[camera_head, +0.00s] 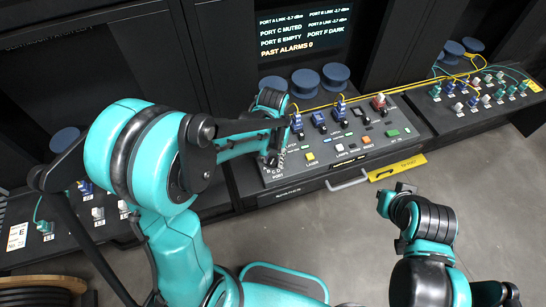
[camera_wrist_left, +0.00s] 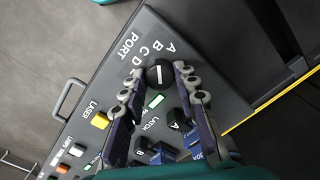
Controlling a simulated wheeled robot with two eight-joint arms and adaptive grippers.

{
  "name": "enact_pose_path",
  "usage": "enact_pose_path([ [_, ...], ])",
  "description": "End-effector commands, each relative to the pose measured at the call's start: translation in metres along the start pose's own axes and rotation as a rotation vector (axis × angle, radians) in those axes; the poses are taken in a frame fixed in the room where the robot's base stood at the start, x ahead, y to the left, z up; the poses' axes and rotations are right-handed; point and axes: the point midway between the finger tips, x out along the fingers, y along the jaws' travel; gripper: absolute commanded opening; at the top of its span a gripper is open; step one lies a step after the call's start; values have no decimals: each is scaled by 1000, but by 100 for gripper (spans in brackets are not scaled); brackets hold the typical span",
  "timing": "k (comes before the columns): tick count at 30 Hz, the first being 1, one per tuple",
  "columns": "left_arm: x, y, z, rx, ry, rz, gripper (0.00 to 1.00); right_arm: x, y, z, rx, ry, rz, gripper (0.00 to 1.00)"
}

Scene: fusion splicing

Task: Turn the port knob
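The port knob (camera_wrist_left: 159,75) is a round black knob with a white mark, on the grey panel beside the printed word PORT and letters A, B, C and D. I cannot tell which letter its mark points to. My left gripper (camera_wrist_left: 158,70) is open, its fingertips on either side of the knob; contact is not clear. In the head view my left gripper (camera_head: 271,148) is over the panel's left end and hides the knob. My right gripper (camera_head: 394,199) hangs over the floor in front of the panel, away from it; its fingers are hard to make out.
The console (camera_head: 345,162) carries blue connectors, a red connector (camera_head: 379,102), a yellow button (camera_head: 310,156) and a green button (camera_head: 393,133). A front handle (camera_head: 347,182) sticks out. A screen (camera_head: 304,30) reads Port C muted and Past alarms 0. The floor at right is clear.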

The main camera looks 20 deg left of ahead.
Motion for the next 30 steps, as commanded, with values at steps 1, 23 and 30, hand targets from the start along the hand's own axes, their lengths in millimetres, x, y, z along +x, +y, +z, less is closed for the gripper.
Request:
enact_pose_path([
  [1, 0, 0, 0, 0, 0, 0, 42, 0, 0, 0, 0, 0, 0, 0],
  [23, -64, 0, 1, 1, 0, 0, 50, 0, 0, 0, 0, 0, 0, 0],
  [30, -107, 0, 0, 1, 0, 0, 50, 0, 0, 0, 0, 0, 0, 0],
])
